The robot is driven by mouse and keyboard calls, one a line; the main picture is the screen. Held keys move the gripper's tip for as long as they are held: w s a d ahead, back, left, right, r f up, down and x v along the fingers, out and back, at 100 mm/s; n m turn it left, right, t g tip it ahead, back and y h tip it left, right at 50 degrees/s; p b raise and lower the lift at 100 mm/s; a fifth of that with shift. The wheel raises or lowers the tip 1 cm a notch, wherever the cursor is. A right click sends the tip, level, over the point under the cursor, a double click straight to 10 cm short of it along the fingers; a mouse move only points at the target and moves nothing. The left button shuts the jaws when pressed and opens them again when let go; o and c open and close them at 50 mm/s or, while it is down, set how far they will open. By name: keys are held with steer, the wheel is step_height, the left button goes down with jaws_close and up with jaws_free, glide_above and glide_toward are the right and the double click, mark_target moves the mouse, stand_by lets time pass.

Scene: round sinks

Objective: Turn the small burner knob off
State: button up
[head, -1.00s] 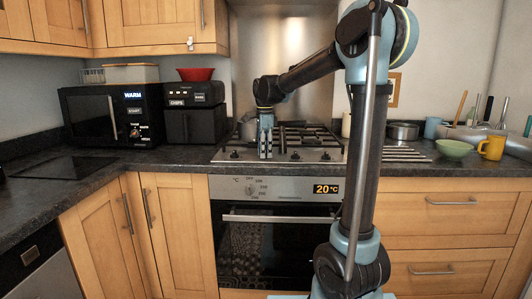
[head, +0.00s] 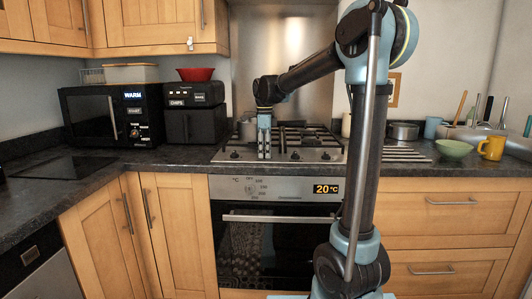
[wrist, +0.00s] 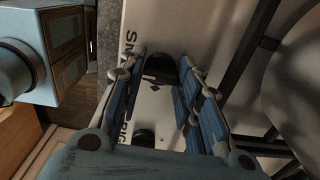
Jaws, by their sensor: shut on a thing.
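The hob (head: 312,157) is steel, with a row of dark knobs along its front edge. My gripper (head: 264,156) points down at this row, left of the middle. In the wrist view, my gripper (wrist: 162,75) has its blue fingers on either side of a dark knob (wrist: 158,67) and is shut on it. A second dark knob (wrist: 143,136) shows lower down, partly hidden. In the head view the held knob is hidden by my fingers. A knob (head: 234,155) stands free to the left, and others (head: 295,156) (head: 326,156) to the right.
A metal pot (head: 248,129) stands on the back left of the hob, near my gripper. Black pan grates (head: 312,138) lie behind the knobs. The oven (head: 275,250) is below. A green bowl (head: 454,149) and yellow mug (head: 491,147) stand far right.

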steer(key=o, duration=1)
steer(key=shift+w, duration=0.1)
steer(key=shift+o, duration=0.2)
steer(key=shift+r, duration=0.1)
step_height(320, 180, up, 12)
